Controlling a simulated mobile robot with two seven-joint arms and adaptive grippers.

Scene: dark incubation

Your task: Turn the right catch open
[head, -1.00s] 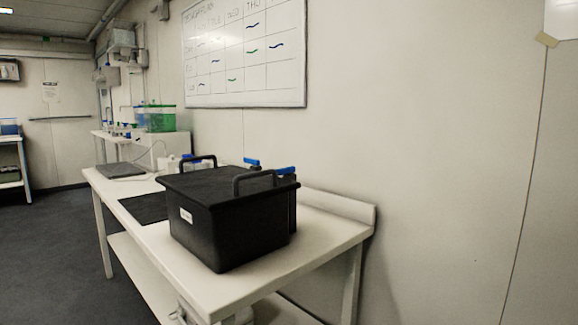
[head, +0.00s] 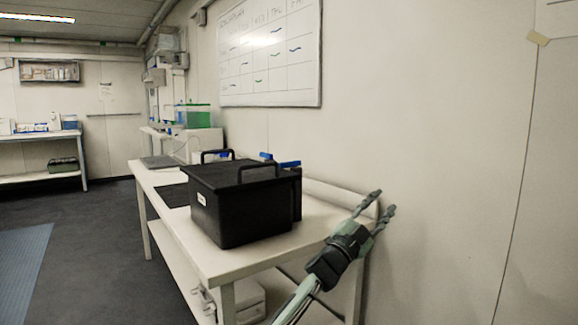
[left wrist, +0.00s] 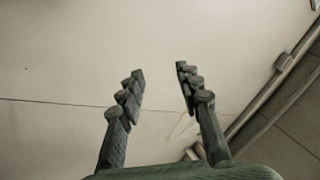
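A black lidded box (head: 238,212) with two black arched handles stands on the white bench in the head view. Two blue catches show at its far side, beside the wall: the right one (head: 290,163) and the left one (head: 266,156), which is partly hidden behind a handle. Their lower parts are hidden by the box. My left gripper (head: 382,205) is raised at the bench's right end, right of the box and apart from the catches. In the left wrist view its fingers (left wrist: 161,82) are spread with nothing between them. My right gripper is not in view.
The white bench (head: 268,252) has a low upstand along the wall and some free top right of the box. A dark mat (head: 172,195) lies left of the box. A green-and-clear container (head: 193,115) stands farther back. Open floor lies to the left.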

